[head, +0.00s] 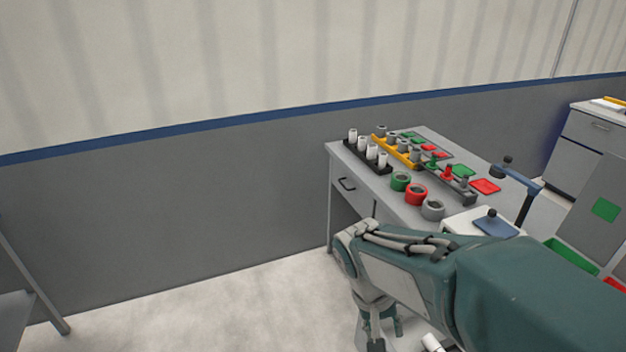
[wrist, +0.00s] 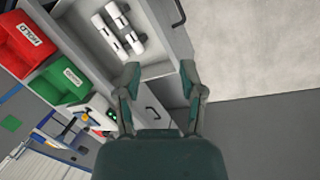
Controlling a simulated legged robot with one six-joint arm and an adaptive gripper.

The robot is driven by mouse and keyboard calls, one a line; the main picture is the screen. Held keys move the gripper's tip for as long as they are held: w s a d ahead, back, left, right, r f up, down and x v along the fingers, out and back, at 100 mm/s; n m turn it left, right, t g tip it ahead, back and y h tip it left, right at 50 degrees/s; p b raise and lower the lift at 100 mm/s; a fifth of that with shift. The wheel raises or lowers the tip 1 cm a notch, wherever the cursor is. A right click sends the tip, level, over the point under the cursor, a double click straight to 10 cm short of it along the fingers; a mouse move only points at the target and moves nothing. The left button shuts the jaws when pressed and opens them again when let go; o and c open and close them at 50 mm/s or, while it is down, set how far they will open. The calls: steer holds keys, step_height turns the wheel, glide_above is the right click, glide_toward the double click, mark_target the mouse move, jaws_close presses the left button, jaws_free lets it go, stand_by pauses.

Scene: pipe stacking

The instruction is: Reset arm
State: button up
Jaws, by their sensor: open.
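My gripper (head: 382,335) hangs at the end of my bent arm, low in front of the workbench in the head view. In the wrist view its two fingers (wrist: 160,72) are spread apart with nothing between them. Beyond them is an open drawer or tray (wrist: 158,55) with several white pipes (wrist: 119,28) lying at its left part. The fingers look apart from the pipes. In the head view the end of a white pipe (head: 432,343) shows under my arm, which hides most of the drawer.
The workbench (head: 405,210) carries a black rack of white pipes (head: 371,152), a yellow rack (head: 398,152), and green (head: 400,181), red (head: 416,194) and grey rings (head: 433,209). Red (wrist: 25,45) and green bins (wrist: 62,82) stand beside the drawer.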

steer(key=s+d+r+n+t+y, duration=0.1)
steer(key=s+d+r+t+y, duration=0.2)
steer(key=s+r+t, duration=0.3)
steer(key=shift+v, duration=1.95)
steer(key=shift+d, duration=0.3)
